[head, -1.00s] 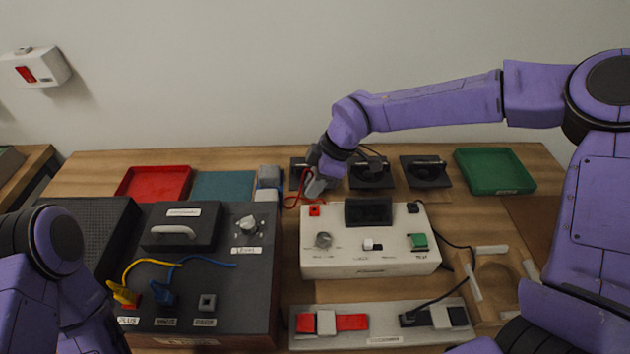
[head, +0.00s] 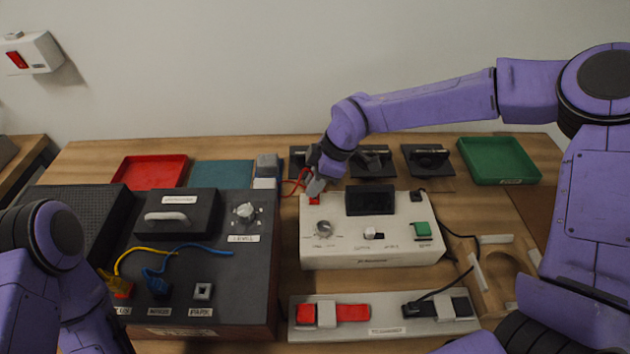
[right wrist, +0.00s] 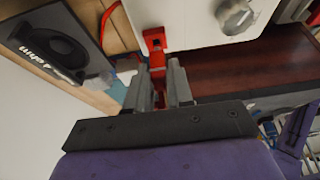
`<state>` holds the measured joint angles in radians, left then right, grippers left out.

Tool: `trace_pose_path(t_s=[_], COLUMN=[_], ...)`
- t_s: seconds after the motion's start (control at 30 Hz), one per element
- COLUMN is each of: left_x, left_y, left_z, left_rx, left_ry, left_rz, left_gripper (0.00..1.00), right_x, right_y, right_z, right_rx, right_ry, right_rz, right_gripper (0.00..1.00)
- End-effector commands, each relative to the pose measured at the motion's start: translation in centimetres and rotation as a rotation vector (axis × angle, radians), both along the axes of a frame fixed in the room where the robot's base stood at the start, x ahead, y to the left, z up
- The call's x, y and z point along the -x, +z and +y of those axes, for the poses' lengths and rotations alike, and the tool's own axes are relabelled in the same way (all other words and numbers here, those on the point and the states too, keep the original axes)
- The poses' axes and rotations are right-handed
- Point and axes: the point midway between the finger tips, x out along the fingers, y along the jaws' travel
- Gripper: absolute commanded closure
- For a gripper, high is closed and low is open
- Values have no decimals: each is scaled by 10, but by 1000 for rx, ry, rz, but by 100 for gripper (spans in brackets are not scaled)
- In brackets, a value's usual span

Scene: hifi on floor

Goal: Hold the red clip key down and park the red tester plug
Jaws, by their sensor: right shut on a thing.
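My right gripper (head: 314,184) is at the back left corner of the white tester (head: 420,245), beside its red socket (head: 314,200). In the right wrist view my right gripper (right wrist: 160,88) is shut on the red tester plug (right wrist: 157,65), with a red lead looping off it. The plug's front is at the tester's edge; I cannot tell how far it is seated. The red clip key (head: 305,314) is at the left of the front strip (head: 385,328). The park socket (head: 203,291) on the black box looks empty. My left gripper is out of view.
The black box (head: 230,265) carries yellow and blue leads (head: 180,255), a handle and a knob (head: 246,211). Black stands (head: 427,160) and a green tray (head: 497,160) line the back. A red tray (head: 150,172) is at back left. A black lead (head: 460,262) runs right of the tester.

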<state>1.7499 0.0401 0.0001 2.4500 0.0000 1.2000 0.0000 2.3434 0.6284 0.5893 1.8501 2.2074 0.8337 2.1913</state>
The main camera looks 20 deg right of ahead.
Motion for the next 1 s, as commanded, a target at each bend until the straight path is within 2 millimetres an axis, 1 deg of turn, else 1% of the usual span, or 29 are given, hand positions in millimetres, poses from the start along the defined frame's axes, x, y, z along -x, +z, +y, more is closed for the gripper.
trace_pose_path(t_s=[0.5,1.0], left_x=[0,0], left_y=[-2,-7], left_z=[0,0], left_rx=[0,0], left_ry=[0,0], left_rz=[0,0], left_gripper=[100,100], right_x=[-1,-1], right_y=[0,-6], right_z=[0,0], right_rx=[0,0], right_ry=[0,-1], right_rz=[0,0], right_gripper=[100,100])
